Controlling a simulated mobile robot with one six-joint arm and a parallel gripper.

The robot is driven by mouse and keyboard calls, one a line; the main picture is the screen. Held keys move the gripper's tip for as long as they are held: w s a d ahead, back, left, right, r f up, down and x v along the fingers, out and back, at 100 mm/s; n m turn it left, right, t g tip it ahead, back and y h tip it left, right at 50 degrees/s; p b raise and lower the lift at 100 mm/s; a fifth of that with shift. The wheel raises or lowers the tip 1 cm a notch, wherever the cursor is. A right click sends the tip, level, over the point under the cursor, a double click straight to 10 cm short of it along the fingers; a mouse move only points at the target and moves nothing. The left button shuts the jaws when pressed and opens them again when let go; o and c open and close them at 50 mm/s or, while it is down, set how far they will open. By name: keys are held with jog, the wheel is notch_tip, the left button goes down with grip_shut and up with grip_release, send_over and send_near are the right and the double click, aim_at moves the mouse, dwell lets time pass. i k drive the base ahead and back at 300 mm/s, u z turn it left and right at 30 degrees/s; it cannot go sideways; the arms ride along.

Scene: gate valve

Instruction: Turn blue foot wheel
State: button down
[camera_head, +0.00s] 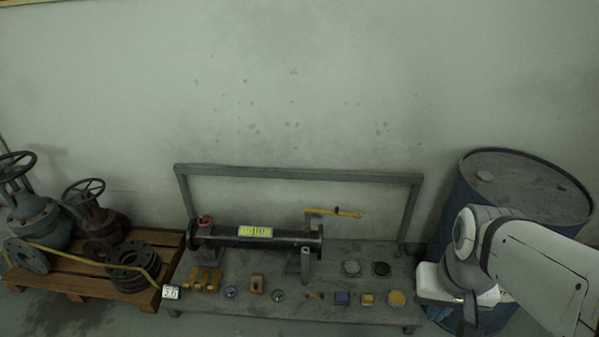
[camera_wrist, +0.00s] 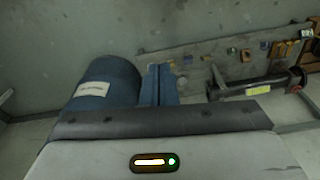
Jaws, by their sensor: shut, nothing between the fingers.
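I cannot make out a wheel that is clearly blue. In the head view a blue-green valve (camera_head: 33,215) with a dark handwheel (camera_head: 15,166) stands on the pallet at the far left. A rusty valve (camera_head: 98,222) with a smaller dark handwheel (camera_head: 84,191) stands beside it. A small round bluish piece (camera_head: 230,292) lies on the low bench. My gripper (camera_head: 468,312) is at the right, pointing down by the blue drum, far from the valves. In the wrist view its dark blue fingers (camera_wrist: 158,84) are together and empty.
The blue drum (camera_head: 520,190) stands at the right; it also shows in the wrist view (camera_wrist: 105,85). The low bench (camera_head: 300,313) carries a dark flanged pipe (camera_head: 275,241), a yellow lever (camera_head: 335,212) and several small parts. The pallet (camera_head: 70,283) holds flanges. A wall closes the back.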

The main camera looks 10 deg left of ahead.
aim_at(231, 294)
jog(key=z, duration=2.05)
jog(key=k, duration=1.55)
jog(key=u, duration=2.85)
jog(key=i, duration=0.9)
jog(key=z, duration=0.05)
